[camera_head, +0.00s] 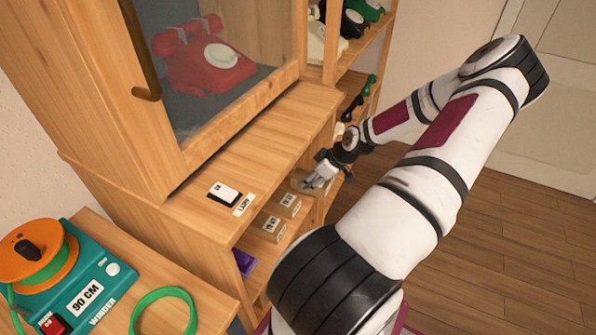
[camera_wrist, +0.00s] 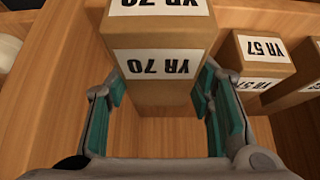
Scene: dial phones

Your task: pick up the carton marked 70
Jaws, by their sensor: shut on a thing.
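The carton marked 70 (camera_wrist: 160,32) is a brown box with white "YR 70" labels on two faces, upside down in the wrist view. My gripper (camera_wrist: 160,88) has its teal-padded fingers on either side of this carton and is shut on it. In the head view my gripper (camera_head: 315,179) is at the opening of the shelf below the cabinet's ledge. There the carton is mostly hidden by the gripper. I cannot tell whether the carton is clear of the shelf board.
A carton marked 57 (camera_wrist: 258,62) stands close beside the held carton, with another box past it. The wooden ledge (camera_head: 270,140) lies above the shelf and carries a light switch (camera_head: 224,192). A teal winder (camera_head: 70,275) sits on the lower left table.

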